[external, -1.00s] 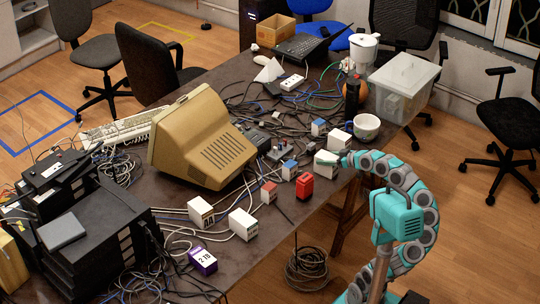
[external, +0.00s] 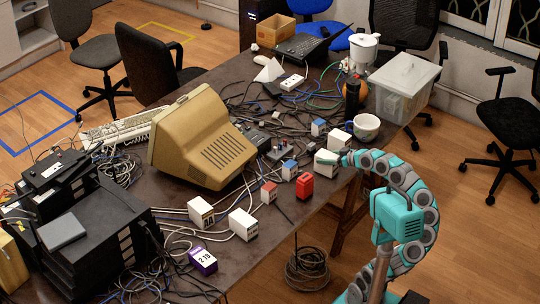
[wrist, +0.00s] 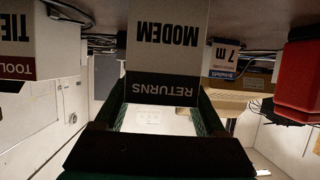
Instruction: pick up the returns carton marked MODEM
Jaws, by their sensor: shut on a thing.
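The returns carton (wrist: 168,45) is white with a dark band, and its MODEM and RETURNS lettering appears upside down in the wrist view. My gripper (wrist: 163,100) has a dark green finger on each side of it and is shut on it. In the external view my gripper (external: 342,159) is at the table's right edge, around the white carton (external: 326,166). Part of the carton is hidden there by the gripper. I cannot tell whether its base is clear of the table.
A red container (external: 304,186) stands close by, also in the wrist view (wrist: 302,70). A white carton labelled TIE (wrist: 40,45) and a 7 m carton (wrist: 222,58) flank the held carton. A bowl (external: 366,128) stands behind. Cables (external: 262,125) cover much of the table.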

